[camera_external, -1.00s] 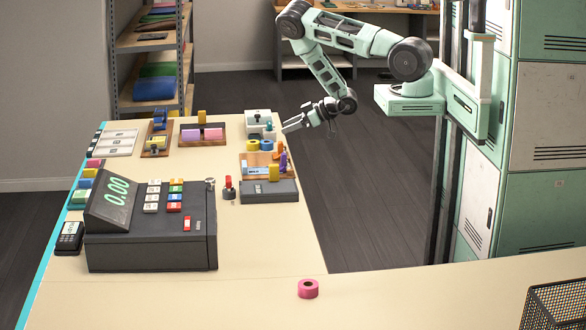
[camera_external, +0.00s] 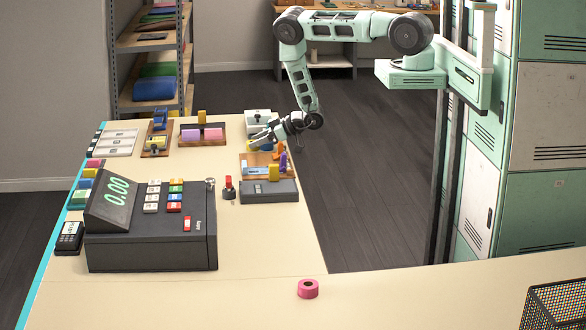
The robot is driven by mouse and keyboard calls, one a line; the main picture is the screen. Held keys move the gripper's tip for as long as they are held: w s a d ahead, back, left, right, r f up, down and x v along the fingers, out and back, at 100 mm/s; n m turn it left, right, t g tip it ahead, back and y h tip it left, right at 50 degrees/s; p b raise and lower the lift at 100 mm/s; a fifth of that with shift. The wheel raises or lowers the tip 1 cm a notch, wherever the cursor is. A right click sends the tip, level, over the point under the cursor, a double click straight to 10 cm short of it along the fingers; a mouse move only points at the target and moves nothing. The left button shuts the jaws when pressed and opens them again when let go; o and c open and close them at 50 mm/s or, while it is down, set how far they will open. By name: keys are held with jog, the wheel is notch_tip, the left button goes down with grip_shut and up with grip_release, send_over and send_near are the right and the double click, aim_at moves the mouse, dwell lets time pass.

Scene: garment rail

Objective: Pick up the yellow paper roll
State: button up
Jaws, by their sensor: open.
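My gripper (camera_external: 259,139) is open and low over the far right part of the counter, its fingers pointing left and down. The yellow paper roll (camera_external: 251,147) is at the fingers, mostly hidden by them. I cannot tell whether the fingers touch it or stand around it. A blue roll (camera_external: 267,147) beside it is also partly covered by the gripper.
A white device (camera_external: 258,117) stands just behind the gripper. A wooden tray (camera_external: 245,158) with small coloured items and a dark box (camera_external: 268,191) lie in front. The cash register (camera_external: 150,230) is front left. A pink roll (camera_external: 308,288) lies alone on clear counter.

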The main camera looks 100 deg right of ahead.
jog(key=shift+w+d+f, duration=0.1)
jog(key=shift+w+f, duration=0.05)
jog(key=shift+w, duration=0.1)
jog(key=c, duration=0.7)
jog(key=shift+c, duration=0.2)
